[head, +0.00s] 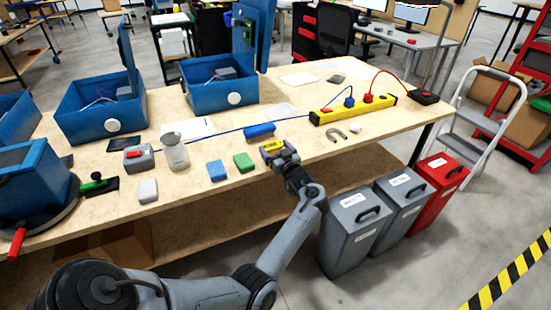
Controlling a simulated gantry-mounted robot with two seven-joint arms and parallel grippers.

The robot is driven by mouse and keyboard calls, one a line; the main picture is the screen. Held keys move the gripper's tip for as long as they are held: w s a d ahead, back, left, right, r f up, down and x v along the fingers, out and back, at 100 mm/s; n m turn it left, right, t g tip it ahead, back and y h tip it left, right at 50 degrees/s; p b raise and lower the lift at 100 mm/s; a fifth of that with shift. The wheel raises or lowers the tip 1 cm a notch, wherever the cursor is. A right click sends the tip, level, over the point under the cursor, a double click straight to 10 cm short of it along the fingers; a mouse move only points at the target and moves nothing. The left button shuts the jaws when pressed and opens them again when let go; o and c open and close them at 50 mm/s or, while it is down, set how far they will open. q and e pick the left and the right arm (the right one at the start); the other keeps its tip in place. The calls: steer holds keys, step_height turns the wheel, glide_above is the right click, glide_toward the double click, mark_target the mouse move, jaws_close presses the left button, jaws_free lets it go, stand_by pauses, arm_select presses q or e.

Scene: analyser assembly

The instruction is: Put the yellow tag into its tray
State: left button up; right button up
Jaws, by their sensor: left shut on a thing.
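The yellow tag (273,147) is small and shows at the fingertips of my left gripper (279,151), near the front edge of the wooden table. My left gripper is shut on the yellow tag. A purplish piece shows around the fingertips; I cannot tell whether it is part of the gripper or a thing under it. I cannot tell which thing is the tag's tray. My right gripper is not in view.
A green block (244,162), a blue block (217,171) and a white block (148,190) lie left along the front edge. A blue roll-like piece (259,130) lies behind. A yellow power strip (353,108) and horseshoe magnet (337,135) are right. A glass beaker (175,153) stands left.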

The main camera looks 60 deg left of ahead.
arm_select(q)
step_height(320, 180, down, 3)
steer(key=shift+f+b, duration=0.2)
steer(key=shift+b, duration=0.45)
steer(key=shift+f, duration=0.15)
steer(key=o, duration=0.8)
